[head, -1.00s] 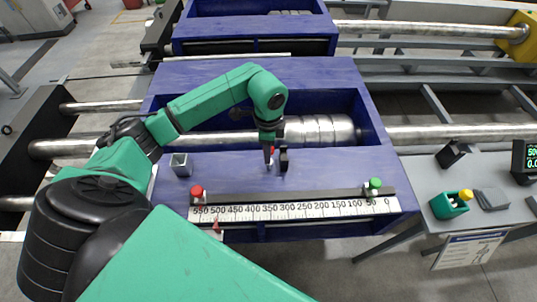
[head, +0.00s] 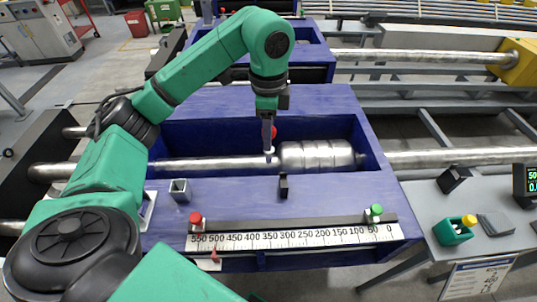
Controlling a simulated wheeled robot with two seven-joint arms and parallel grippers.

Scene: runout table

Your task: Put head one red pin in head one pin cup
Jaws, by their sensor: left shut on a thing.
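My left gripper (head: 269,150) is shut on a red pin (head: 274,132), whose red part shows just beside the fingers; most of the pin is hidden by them. The gripper points down in front of the recess of the blue table, above the metal shaft in the picture. A small grey square cup (head: 179,190), open at the top, stands on the blue ledge to the left of and nearer than the gripper. It looks like the pin cup; its inside is too small to tell. My right gripper is not in view.
A small black block (head: 283,187) stands on the ledge right of the cup. A ruler (head: 295,237) runs along the front, with a red knob (head: 196,218) and a green knob (head: 376,211). The ledge between cup and block is clear.

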